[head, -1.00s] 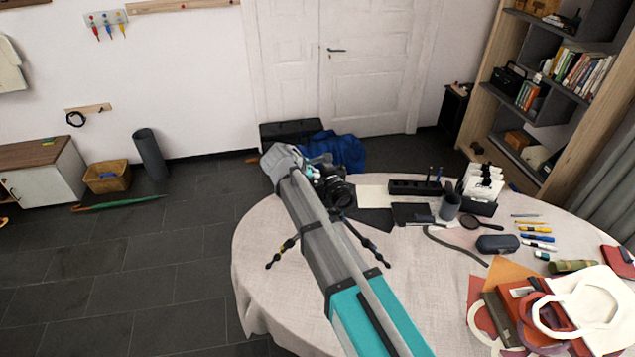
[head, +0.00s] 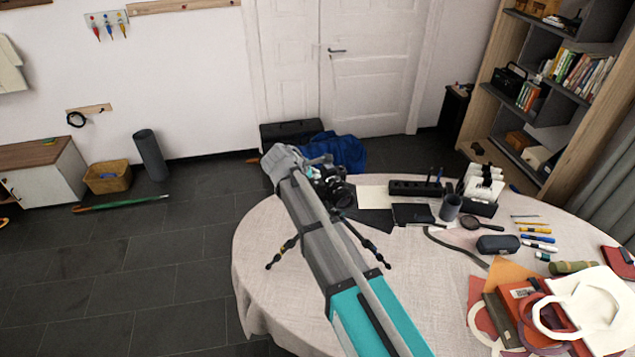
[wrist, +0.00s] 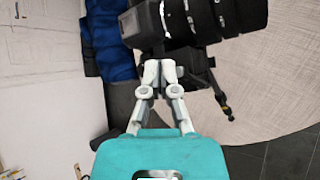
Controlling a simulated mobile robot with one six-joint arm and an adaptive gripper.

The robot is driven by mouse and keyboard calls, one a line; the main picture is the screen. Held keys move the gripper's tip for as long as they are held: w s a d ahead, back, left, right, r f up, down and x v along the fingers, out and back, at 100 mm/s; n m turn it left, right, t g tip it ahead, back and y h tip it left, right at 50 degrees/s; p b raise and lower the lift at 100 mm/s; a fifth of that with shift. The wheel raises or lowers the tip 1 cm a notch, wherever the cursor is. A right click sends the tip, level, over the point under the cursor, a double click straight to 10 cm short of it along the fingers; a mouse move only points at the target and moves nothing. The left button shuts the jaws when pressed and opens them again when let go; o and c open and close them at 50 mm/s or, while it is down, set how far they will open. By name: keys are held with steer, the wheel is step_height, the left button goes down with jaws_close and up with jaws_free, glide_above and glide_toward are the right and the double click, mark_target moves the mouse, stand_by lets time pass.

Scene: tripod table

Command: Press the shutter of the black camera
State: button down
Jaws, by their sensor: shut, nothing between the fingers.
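Two tripod legs (head: 368,245) show on either side of my arm, which hides the rest. In the wrist view the black camera body and its ridged lens (wrist: 205,18) fill the top. My gripper (wrist: 161,66) is shut and empty, its tips at the lower edge of the camera body in that picture. I cannot tell whether the tips touch the camera, and the shutter button is not clearly visible.
Beside the camera lie dark sheets and a black notebook (head: 412,214). A pen cup (head: 450,206), a magnifier (head: 472,222) and a dark case (head: 497,244) stand further right. Papers and rings crowd the near right. Blue cloth (head: 345,152) lies on the floor behind.

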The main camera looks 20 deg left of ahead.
steer(key=shift+f+b, duration=0.7)
steer(key=shift+b, duration=0.05)
stand_by(0.9)
steer(key=shift+r, duration=0.2)
steer(key=shift+r+p, duration=0.55)
steer(key=shift+p, duration=0.2)
steer(key=shift+s+r+p, duration=0.1)
steer(key=shift+r+p, duration=2.4)
steer(key=shift+p, duration=0.05)
